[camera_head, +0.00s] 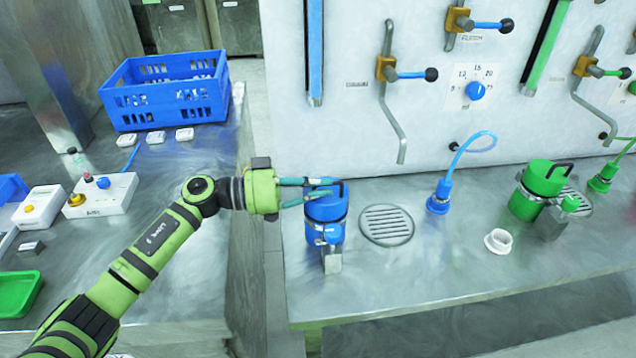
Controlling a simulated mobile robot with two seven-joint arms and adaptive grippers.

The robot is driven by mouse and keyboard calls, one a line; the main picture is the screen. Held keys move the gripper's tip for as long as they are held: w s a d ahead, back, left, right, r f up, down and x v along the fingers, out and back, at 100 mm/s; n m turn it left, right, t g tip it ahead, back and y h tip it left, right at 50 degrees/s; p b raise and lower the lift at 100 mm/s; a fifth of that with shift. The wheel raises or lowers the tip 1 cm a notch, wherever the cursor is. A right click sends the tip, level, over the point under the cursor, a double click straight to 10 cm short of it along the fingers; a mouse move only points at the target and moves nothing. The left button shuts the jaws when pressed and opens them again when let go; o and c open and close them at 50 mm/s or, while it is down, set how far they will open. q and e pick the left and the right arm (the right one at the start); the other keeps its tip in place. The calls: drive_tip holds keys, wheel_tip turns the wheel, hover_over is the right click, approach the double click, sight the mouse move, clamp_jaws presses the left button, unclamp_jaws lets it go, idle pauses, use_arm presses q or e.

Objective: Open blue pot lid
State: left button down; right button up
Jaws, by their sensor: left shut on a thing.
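The blue pot (313,237) stands on the steel counter, left of a round drain grate. Its blue lid (328,209), with a dark bar handle on top, sits on the pot and looks level. A clamp with a blue knob (332,234) is at the pot's front. My left gripper (326,190) reaches in from the left at lid height. Its teal fingers are shut on the lid's handle and partly hide it. My right gripper is not in view.
A green pot (526,205), a white cup (499,242) and a blue hose fitting (440,198) stand to the right. The drain grate (387,224) is bare. A blue crate (165,97) and control boxes occupy the left table; a gap separates it from the counter.

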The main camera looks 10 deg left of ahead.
use_arm(q)
drive_tip(key=w+r+n+p, duration=0.1)
drive_tip(key=p, duration=0.1)
drive_tip(key=w+r+n+p, duration=0.1)
drive_tip(key=p, duration=0.2)
drive_tip(key=shift+w+a+r+n, duration=0.15)
drive_tip(key=shift+a+r+n, duration=0.15)
drive_tip(key=shift+a, duration=0.1)
drive_tip(key=shift+w+a+r+n+p, duration=0.2)
drive_tip(key=shift+w+n+p, duration=0.5)
drive_tip(key=shift+p, duration=0.1)
drive_tip(key=shift+w+a+r+n+p, duration=0.1)
drive_tip(key=shift+w+a+n+p, duration=0.1)
drive_tip(key=shift+w+n, duration=0.45)
drive_tip(key=shift+w+a+r+n+p, duration=0.1)
drive_tip(key=shift+w+a+n+p, duration=0.1)
drive_tip(key=shift+w+n, duration=0.4)
drive_tip(key=shift+s, duration=0.1)
drive_tip(key=c, duration=1.5)
unclamp_jaws()
drive_tip(key=shift+o, duration=0.6)
drive_tip(key=shift+f, duration=0.15)
drive_tip(key=v, duration=1.2)
